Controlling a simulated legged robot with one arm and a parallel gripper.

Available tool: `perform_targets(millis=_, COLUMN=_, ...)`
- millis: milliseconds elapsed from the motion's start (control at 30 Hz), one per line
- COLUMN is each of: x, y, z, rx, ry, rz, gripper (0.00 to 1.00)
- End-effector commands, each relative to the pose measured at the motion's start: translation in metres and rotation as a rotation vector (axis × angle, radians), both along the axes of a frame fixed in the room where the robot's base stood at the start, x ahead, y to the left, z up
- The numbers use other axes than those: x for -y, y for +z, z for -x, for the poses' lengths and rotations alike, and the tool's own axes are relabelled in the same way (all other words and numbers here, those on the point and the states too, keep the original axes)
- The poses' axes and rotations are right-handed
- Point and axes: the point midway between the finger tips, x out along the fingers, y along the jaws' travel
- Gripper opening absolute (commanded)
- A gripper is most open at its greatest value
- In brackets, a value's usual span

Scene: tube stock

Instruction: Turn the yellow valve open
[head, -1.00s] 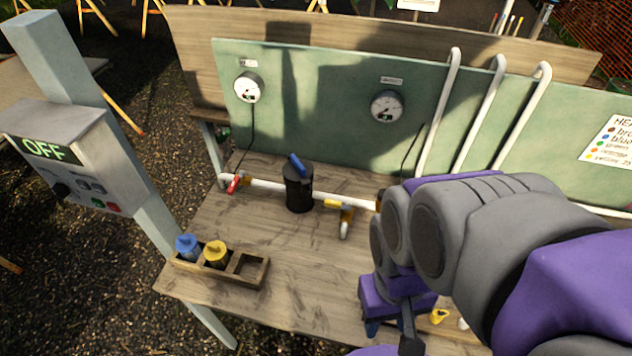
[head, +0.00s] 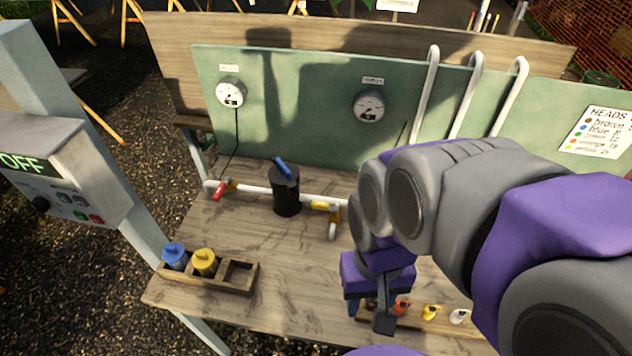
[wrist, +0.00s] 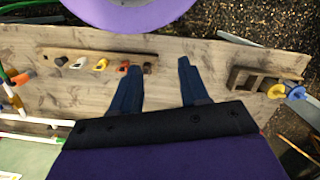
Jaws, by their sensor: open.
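The yellow valve (head: 325,206) is a yellow handle on the white pipe along the back of the bench, right of a black cylinder (head: 286,190). A short white outlet drops in front of it. The handle looks roughly in line with the pipe. My gripper (head: 369,312) hangs over the front of the bench, to the right of and nearer than the valve, not touching it. In the wrist view my gripper (wrist: 160,68) has its two blue fingers apart with bare wood between them. I cannot make out the yellow valve clearly in the wrist view.
A red-handled valve (head: 221,190) sits at the pipe's left end. A wooden rack (head: 220,287) holds a blue and a yellow capped piece. Several small coloured heads (head: 431,312) line the front edge. Two gauges hang on the green panel (head: 290,130). A control box (head: 70,170) reads OFF.

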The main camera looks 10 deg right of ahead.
Motion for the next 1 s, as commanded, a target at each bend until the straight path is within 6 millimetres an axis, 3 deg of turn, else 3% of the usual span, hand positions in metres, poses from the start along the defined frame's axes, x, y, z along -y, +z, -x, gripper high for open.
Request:
perform_targets(millis=300, x=-0.018, y=0.010, z=-0.095, rx=0.037, ry=-0.360, rz=-0.069, gripper=0.45)
perform_targets(millis=533, x=-0.020, y=0.011, z=-0.164, rx=0.028, ry=-0.677, rz=-0.132, gripper=0.45)
perform_targets(millis=767, x=-0.007, y=0.002, z=-0.232, rx=-0.014, ry=-1.030, rz=-0.189, gripper=0.45)
perform_targets(millis=1000, x=0.024, y=-0.019, z=-0.297, rx=-0.081, ry=-1.433, rz=-0.233, gripper=0.45)
